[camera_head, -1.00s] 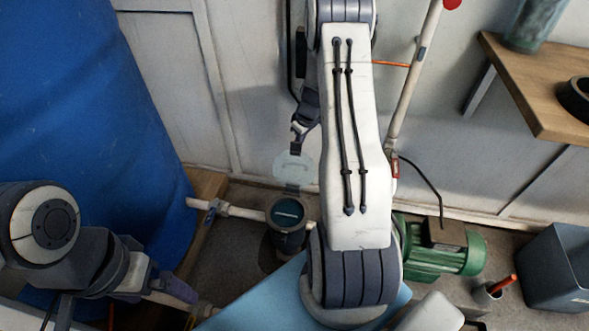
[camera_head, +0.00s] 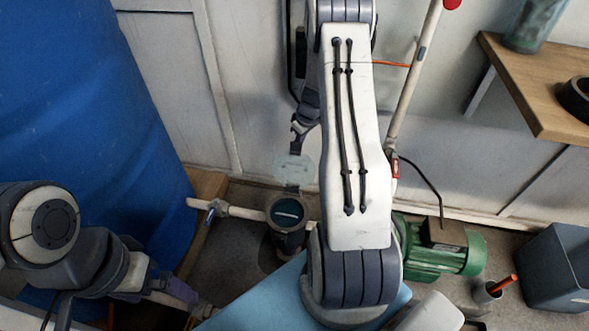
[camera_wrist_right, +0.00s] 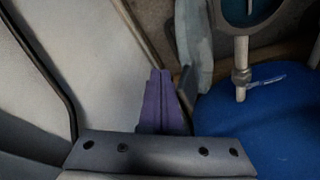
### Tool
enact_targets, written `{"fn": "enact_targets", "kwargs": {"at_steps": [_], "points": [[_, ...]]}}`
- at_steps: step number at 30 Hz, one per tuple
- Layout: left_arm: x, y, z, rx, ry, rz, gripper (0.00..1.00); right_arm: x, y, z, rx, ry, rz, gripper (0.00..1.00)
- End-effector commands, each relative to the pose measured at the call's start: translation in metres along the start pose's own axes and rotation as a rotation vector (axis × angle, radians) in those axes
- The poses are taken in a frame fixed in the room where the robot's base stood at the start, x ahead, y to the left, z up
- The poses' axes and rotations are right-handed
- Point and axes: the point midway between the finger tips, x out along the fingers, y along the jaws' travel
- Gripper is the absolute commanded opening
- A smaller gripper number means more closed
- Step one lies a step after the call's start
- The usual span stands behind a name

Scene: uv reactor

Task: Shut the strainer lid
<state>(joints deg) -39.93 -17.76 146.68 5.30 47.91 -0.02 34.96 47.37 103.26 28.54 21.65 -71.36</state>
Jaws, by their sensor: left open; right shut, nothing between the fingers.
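The strainer (camera_head: 287,238) is a dark upright cup on a white pipe, with its round mouth open and teal inside. Its pale, see-through lid (camera_head: 294,168) stands raised on the hinge at the back of the rim. My right gripper (camera_head: 297,138) is shut and empty, at the lid's upper edge on the wall side; I cannot tell if it touches. Its purple fingers (camera_wrist_right: 162,100) show together in the right wrist view, beside a pale strip that may be the lid edge-on. The strainer mouth (camera_wrist_right: 250,8) shows there at the top. My left gripper (camera_head: 180,290) is open and empty, low at the left.
A large blue barrel (camera_head: 90,110) fills the left. A green pump (camera_head: 445,252) and a grey bin (camera_head: 560,265) stand at the right. The pipe's blue-handled valve (camera_head: 212,210) is left of the strainer. A wooden shelf (camera_head: 540,85) juts out at upper right.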

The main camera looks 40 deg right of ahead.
Motion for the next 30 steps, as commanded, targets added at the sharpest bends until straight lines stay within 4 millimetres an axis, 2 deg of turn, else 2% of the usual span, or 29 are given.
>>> {"fn": "enact_targets", "kwargs": {"at_steps": [8,30], "points": [[0.005,0.0,0.0,0.0,0.0,0.0,1.0,0.001,-0.004,0.003,0.0,0.0,0.0,0.0],[0.035,-0.003,0.002,0.0,0.0,0.0,1.0,-0.002,-0.046,0.027,0.0,-0.007,-0.009,0.0]]}}
